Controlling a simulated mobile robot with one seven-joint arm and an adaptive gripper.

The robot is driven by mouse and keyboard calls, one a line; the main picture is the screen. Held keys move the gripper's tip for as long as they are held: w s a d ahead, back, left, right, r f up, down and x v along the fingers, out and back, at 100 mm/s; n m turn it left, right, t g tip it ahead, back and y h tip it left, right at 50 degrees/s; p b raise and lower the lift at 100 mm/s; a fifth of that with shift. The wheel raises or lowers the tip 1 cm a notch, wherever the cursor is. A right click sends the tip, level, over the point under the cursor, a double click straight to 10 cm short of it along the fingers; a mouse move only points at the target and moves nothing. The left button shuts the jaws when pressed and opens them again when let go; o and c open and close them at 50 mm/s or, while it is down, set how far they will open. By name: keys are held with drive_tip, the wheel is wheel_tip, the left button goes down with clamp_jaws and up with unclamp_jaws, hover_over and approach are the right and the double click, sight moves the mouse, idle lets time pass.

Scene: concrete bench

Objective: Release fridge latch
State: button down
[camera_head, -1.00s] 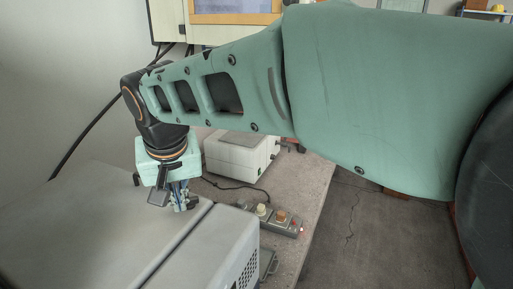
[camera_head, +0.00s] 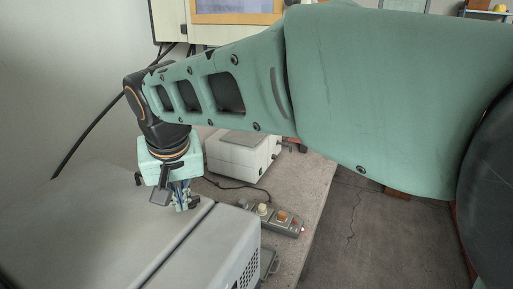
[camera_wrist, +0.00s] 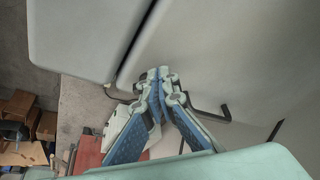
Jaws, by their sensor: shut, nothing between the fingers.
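The fridge is a grey box (camera_head: 90,225) with rounded edges, at the lower left of the head view. A dark seam runs between its large lid and a narrower front part (camera_head: 215,250). Its grey surface also fills the upper part of the wrist view (camera_wrist: 210,50), with the seam to the left of the fingers. My gripper (camera_head: 188,208) is at the far edge of the fridge, close to the seam. In the wrist view my gripper (camera_wrist: 160,73) has its fingertips together with nothing between them. I cannot make out the latch clearly; contact with the fridge is unclear.
A white box-shaped device (camera_head: 240,155) stands on the bench behind the gripper. A grey control strip with knobs (camera_head: 275,217) lies beside the fridge, with a dark cable near it. The bench edge (camera_head: 318,205) drops to open floor on the right.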

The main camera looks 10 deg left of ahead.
drive_tip(key=shift+d+f, duration=0.25)
